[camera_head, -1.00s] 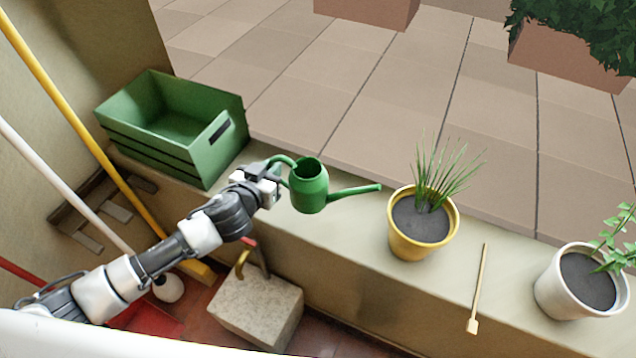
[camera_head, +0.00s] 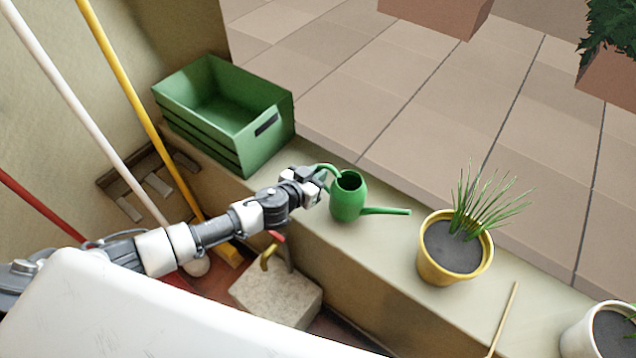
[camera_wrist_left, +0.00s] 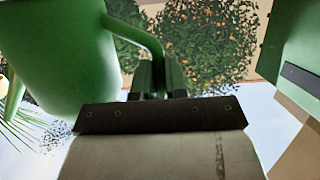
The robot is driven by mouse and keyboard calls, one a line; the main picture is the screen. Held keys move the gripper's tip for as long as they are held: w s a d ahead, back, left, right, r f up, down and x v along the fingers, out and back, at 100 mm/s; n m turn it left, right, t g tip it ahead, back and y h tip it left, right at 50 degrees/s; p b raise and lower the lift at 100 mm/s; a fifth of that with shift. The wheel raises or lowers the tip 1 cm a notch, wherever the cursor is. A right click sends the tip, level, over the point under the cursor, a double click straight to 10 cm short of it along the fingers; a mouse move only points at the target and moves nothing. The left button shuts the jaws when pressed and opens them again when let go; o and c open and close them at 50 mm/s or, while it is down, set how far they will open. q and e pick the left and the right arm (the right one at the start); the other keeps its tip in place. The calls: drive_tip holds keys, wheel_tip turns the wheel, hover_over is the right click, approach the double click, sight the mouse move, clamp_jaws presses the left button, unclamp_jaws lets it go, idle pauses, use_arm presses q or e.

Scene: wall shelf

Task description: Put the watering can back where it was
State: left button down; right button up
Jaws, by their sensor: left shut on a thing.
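The green watering can (camera_head: 348,197) is upright at the ledge (camera_head: 385,262), its spout pointing right toward the yellow pot. My left gripper (camera_head: 322,176) is shut on its handle, on the can's left side. In the left wrist view the can's body (camera_wrist_left: 62,55) fills the upper left, and the curved handle (camera_wrist_left: 152,42) runs down between the fingers of my left gripper (camera_wrist_left: 160,78). I cannot tell whether the can's base touches the ledge. My right gripper is not in view.
A green crate (camera_head: 205,143) stands on the ledge to the left. A yellow pot with a grassy plant (camera_head: 440,272), a thin wooden stick (camera_head: 504,318) and a white pot (camera_head: 572,330) are to the right. A stone block (camera_head: 275,298) sits below the ledge.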

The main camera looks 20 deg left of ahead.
use_arm(q)
drive_tip(key=shift+f, duration=1.05)
drive_tip(key=shift+f+b, duration=0.15)
drive_tip(key=shift+b, duration=0.2)
drive_tip(key=c, duration=1.6)
unclamp_jaws()
drive_tip(key=shift+f, duration=0.1)
drive_tip(key=o, duration=0.5)
drive_tip(key=shift+c, duration=0.2)
